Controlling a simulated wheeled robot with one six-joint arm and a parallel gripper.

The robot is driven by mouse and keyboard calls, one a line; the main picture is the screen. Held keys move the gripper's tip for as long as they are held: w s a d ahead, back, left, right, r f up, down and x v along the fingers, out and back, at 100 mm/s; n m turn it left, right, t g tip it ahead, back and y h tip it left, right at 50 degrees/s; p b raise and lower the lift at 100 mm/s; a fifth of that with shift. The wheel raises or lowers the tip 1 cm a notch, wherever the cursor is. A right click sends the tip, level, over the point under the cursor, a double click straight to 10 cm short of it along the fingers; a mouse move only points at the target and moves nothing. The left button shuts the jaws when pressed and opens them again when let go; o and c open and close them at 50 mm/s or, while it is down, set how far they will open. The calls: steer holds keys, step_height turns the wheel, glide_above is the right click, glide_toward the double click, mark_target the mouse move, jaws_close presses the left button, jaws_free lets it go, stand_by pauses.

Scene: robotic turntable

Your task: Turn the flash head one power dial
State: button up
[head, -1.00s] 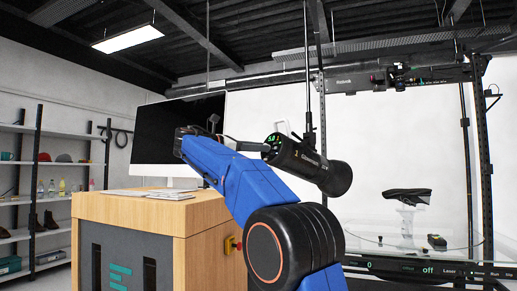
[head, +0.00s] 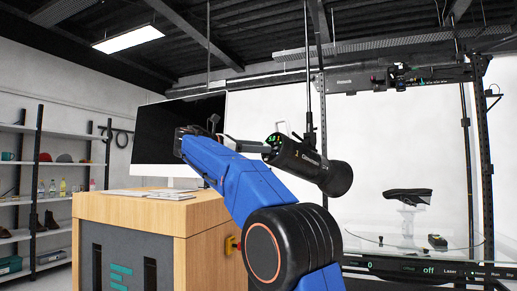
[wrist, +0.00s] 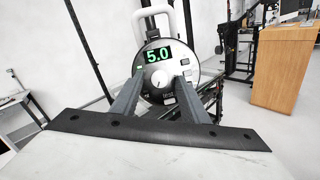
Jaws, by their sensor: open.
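Flash head one is a black cylinder (head: 312,166) marked "1", hanging tilted from a rod in the head view. Its round back panel (wrist: 186,64) faces the wrist camera, with a green display (wrist: 158,55) reading 5.0. The round white power dial (wrist: 161,78) sits below the display. My gripper (wrist: 160,76) is open, with one finger on each side of the dial in the wrist view. I cannot tell whether the fingers touch it. In the head view my gripper (head: 255,147) reaches the back end of the flash head, and the dial is hard to make out.
A wooden desk (head: 130,215) with a large monitor (head: 190,130) stands left of my arm. A glass turntable (head: 400,245) bearing a dark shoe (head: 407,195) is at right, under a black frame (head: 485,160). Shelves (head: 40,170) line the left wall.

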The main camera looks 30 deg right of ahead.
steer(key=a, duration=1.7)
steer(key=shift+w+a, duration=0.15)
steer(key=shift+r, duration=0.1)
steer(key=s+d+f+t+y, duration=0.1)
steer(key=s+d+f+y, duration=0.25)
steer(key=f, duration=0.35)
steer(key=s+d+f+m+t+y, duration=0.1)
steer(key=s+d+f+t+y, duration=0.15)
steer(key=s+f, duration=0.35)
steer(key=s+d+f+t+y, duration=0.1)
steer(key=s+d+f+y, duration=0.2)
steer(key=f, duration=0.5)
steer(key=s+a+f+m+y, duration=0.3)
steer(key=s+f, duration=0.6)
steer(key=f, duration=0.3)
steer(key=s+a+f+m+y, duration=0.3)
steer(key=s+f+m, duration=0.2)
steer(key=s+f, duration=0.4)
steer(key=s+a+f+m+y, duration=0.2)
steer(key=s+f, duration=0.8)
steer(key=f, duration=0.5)
steer(key=a+m, duration=0.1)
steer(key=m, duration=0.1)
steer(key=shift+a+f+m+t+y, duration=0.25)
steer(key=shift+f+m+t+y, duration=0.1)
steer(key=shift+m+y, duration=0.05)
